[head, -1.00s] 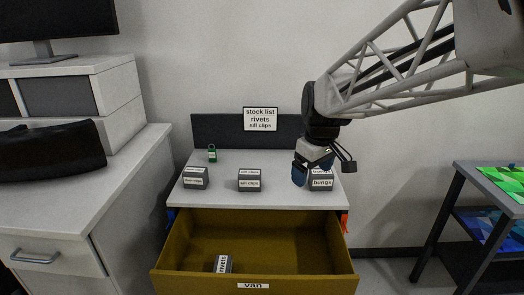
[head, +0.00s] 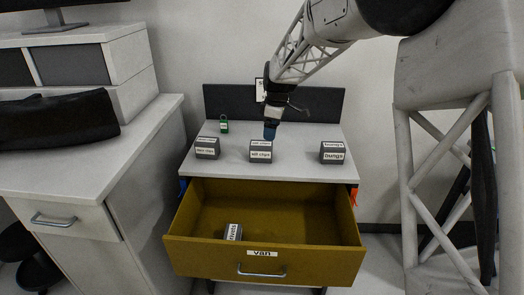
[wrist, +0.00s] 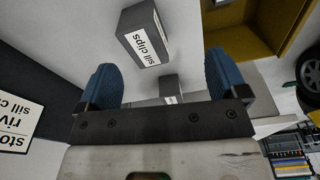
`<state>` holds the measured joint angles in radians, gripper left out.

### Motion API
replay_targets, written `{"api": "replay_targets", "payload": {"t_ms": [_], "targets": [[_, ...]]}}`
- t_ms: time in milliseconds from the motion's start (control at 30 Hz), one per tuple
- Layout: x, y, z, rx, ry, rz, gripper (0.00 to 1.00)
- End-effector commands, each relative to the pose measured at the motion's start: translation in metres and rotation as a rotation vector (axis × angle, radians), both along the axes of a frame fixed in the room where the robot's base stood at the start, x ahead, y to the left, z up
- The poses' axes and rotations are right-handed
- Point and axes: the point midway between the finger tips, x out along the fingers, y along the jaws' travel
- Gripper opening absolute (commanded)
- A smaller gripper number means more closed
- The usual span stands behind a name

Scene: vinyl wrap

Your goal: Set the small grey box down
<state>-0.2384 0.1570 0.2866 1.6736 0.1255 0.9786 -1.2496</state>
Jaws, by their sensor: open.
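A small grey box labelled "sill clips" (head: 260,152) stands on the white top of the drawer unit. My gripper (head: 270,133) is just above and behind this box, pointing down. In the wrist view my gripper's blue fingers are wide apart with nothing held between them, and the sill clips box (wrist: 148,35) lies ahead of them. A similar box (head: 207,148), whose label seems to end in "clips", stands to its left, and a "bungs" box (head: 333,153) to its right. A "rivets" box (head: 233,233) is inside the open drawer marked "van" (head: 190,245).
A dark back panel (head: 320,103) rises behind. The stock list sign (wrist: 14,118) shows in the wrist view. Clear top lies between the boxes. A white cabinet (head: 120,150) stands at left.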

Motion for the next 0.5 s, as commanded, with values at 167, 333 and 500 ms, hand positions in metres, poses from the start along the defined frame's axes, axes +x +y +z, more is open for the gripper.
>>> {"api": "replay_targets", "payload": {"t_ms": [167,333,500], "targets": [[0.027,0.023,-0.023,0.004,0.005,0.095,0.92],[0.039,0.033,-0.034,0.006,0.006,0.142,0.92],[0.041,0.035,-0.036,0.007,0.006,0.153,0.92]]}}
